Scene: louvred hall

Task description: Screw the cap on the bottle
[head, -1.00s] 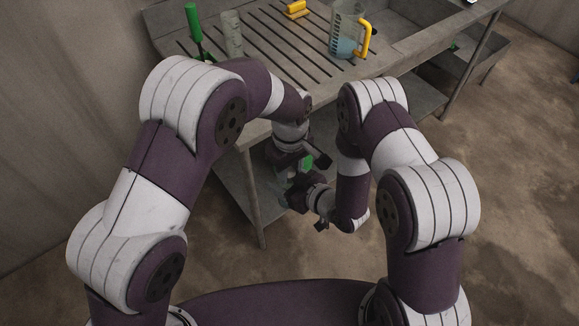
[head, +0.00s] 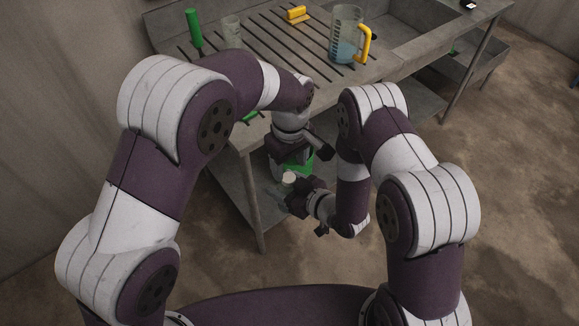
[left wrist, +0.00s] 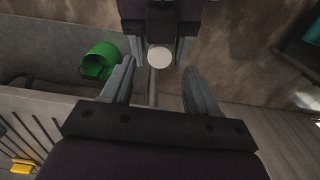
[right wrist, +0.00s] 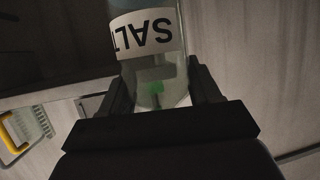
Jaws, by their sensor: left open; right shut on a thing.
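A clear bottle with a white label reading "SALT" (right wrist: 148,34) is held between the fingers of my right gripper (right wrist: 160,90), which is shut on it. The label appears upside down in the right wrist view. A round white cap (left wrist: 160,57) sits at the bottle's top in the left wrist view; it also shows in the head view (head: 289,178). How tightly it sits cannot be told. My left gripper (left wrist: 158,85) is open and empty, its fingers apart, a little above the cap and not touching it. The bottle's lower part is mostly hidden in the head view.
A green bucket (left wrist: 101,60) stands on the shelf below the slatted bench (head: 275,55). On the bench are a jug with a yellow handle (head: 346,35), a yellow object (head: 297,14), a glass container (head: 231,30) and a green-handled thing (head: 194,28). Floor to the right is clear.

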